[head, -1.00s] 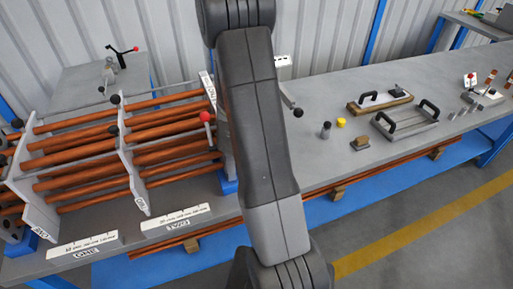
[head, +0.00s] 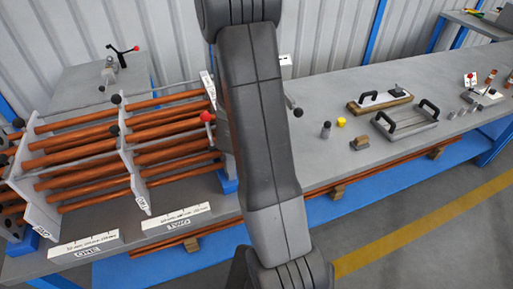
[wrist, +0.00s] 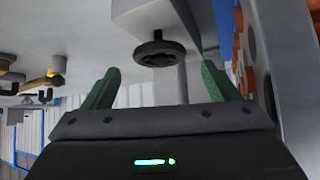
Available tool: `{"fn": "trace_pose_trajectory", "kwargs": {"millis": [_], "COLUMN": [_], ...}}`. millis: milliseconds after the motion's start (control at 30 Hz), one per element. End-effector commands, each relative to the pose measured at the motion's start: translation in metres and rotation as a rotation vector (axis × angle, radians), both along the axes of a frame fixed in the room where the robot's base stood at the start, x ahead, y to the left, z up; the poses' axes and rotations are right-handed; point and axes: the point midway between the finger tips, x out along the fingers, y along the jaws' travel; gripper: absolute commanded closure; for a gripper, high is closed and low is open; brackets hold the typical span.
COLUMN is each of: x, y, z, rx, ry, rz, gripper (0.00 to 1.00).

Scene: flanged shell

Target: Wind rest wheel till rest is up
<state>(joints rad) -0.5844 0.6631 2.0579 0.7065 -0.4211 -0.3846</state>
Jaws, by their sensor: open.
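A dark round handwheel (wrist: 159,52) shows in the wrist view, just beyond and between my fingertips. It sits under a pale grey block (wrist: 150,15). My gripper (wrist: 160,72) is open with its two green fingers apart, and nothing is held between them. I cannot tell whether the fingertips touch the wheel's rim. In the head view my arm hides the gripper and the wheel. The rest cannot be made out clearly, so its height cannot be told.
A rack of copper-coloured tubes (head: 80,150) between grey plates stands left of my arm. A red-knobbed lever (head: 207,117) is close beside the arm. On the bench to the right are a handled frame (head: 408,122), a yellow cap (head: 341,122) and small blocks.

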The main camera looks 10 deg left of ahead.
Motion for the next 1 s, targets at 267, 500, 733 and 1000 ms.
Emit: {"fn": "trace_pose_trajectory", "kwargs": {"millis": [267, 500, 733, 1000], "x": [-0.04, -0.067, -0.077, -0.077], "y": [-0.008, -0.013, -0.015, -0.015], "z": [0.045, 0.073, 0.079, 0.079], "rx": [0.002, 0.001, 0.0, 0.0], "ry": [-0.003, -0.001, 0.0, 0.0], "rz": [0.001, 0.002, 0.001, 0.0], "gripper": [0.19, 0.19, 0.19, 0.19]}}
